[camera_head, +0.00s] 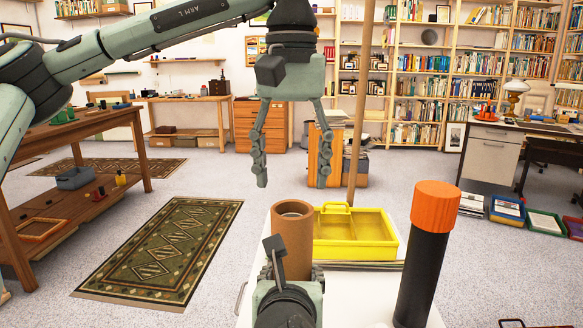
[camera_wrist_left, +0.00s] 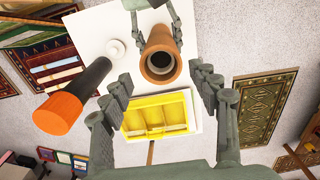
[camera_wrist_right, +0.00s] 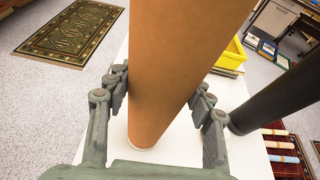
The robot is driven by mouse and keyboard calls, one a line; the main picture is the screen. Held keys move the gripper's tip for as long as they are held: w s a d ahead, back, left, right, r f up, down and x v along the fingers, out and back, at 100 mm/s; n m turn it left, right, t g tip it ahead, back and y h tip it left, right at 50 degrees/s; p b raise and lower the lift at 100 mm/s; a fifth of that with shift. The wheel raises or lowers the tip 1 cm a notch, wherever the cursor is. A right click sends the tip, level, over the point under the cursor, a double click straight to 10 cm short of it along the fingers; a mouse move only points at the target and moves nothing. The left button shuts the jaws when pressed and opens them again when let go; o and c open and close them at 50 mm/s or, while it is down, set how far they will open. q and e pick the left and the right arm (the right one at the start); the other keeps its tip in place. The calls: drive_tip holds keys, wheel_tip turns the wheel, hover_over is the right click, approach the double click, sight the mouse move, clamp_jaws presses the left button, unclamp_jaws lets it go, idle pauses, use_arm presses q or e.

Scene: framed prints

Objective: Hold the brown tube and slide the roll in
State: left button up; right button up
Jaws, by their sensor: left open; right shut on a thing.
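The brown tube (camera_head: 293,238) stands upright on a white table (camera_head: 350,297), with its open top showing. In the left wrist view the tube's mouth (camera_wrist_left: 160,66) looks dark inside. My right gripper (camera_wrist_right: 160,98) is shut around the tube's side, low on it. My left gripper (camera_head: 292,182) is open and empty, pointing down above the tube, its fingers apart from it. I cannot make out a separate paper roll. A small white round thing (camera_wrist_left: 115,49) sits on the table in the left wrist view; I cannot tell what it is.
A black tube with an orange cap (camera_head: 436,208) stands to the right of the brown tube. A yellow divided tray (camera_head: 396,243) lies just behind them, and a wooden pole (camera_head: 360,90) rises beyond it. A wooden workbench (camera_head: 80,128) is at left.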

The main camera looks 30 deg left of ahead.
use_arm(q)
drive_tip(key=shift+r, duration=0.1)
wheel_tip(320, 180, up, 12)
idle(0.5)
idle(0.5)
use_arm(e)
drive_tip(key=o, duration=1.5)
drive_tip(key=v, duration=1.2)
drive_tip(key=shift+r, duration=0.1)
